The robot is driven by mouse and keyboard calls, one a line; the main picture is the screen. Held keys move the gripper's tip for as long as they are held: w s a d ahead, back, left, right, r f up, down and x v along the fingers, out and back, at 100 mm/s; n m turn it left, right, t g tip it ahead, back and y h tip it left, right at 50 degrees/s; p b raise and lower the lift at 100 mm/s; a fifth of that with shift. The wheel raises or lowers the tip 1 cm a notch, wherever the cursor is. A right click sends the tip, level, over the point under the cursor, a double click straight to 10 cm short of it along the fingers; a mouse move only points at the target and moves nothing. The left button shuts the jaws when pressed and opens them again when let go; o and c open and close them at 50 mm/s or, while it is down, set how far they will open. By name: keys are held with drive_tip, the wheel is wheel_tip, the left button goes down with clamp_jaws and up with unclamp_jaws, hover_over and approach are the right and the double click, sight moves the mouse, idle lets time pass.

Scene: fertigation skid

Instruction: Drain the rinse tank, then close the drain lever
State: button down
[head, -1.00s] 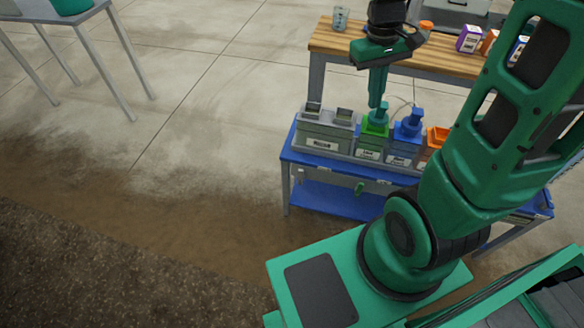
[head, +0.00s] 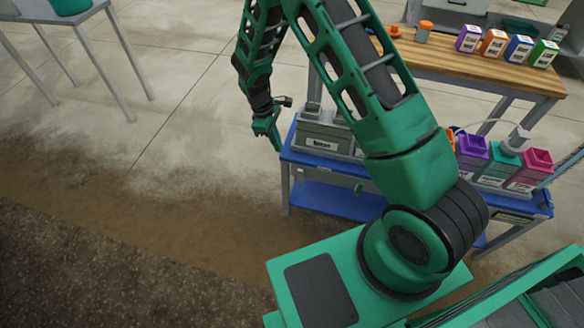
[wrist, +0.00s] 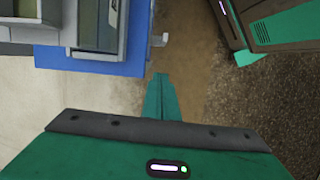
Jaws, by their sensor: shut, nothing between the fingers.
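The grey rinse tank (head: 320,141), with a pale label on its front, stands at the left end of the blue bench. My arm hides part of it. In the wrist view the tank (wrist: 98,25) is at the upper left. A small pale lever (wrist: 158,40) sticks out past the bench's front edge there. A small green handle (head: 358,187) hangs at the bench front in the head view; I cannot tell if it is the same part. My gripper (head: 276,147) is shut and empty, pointing down just left of the bench and apart from the tank. Its fingers (wrist: 160,78) are together in the wrist view.
Purple, teal and magenta containers (head: 505,160) stand at the right of the blue bench (head: 325,197). A wooden-topped table (head: 480,65) with small coloured cartons is behind. Another table (head: 60,15) is at the far left. The floor left of the bench is clear.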

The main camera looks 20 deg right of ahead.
sight(301, 174)
drive_tip(key=shift+s+d+r+x, duration=0.1)
drive_tip(key=shift+s+d+x, duration=0.25)
drive_tip(key=shift+x, duration=1.7)
drive_tip(key=shift+s+d+r+x, duration=0.15)
drive_tip(key=shift+s+d+x, duration=0.2)
drive_tip(key=shift+x, duration=1.7)
drive_tip(key=shift+s+d+r+x, duration=0.1)
drive_tip(key=shift+s+d+x, duration=0.25)
drive_tip(key=shift+x, duration=1.65)
drive_tip(key=shift+a, duration=0.1)
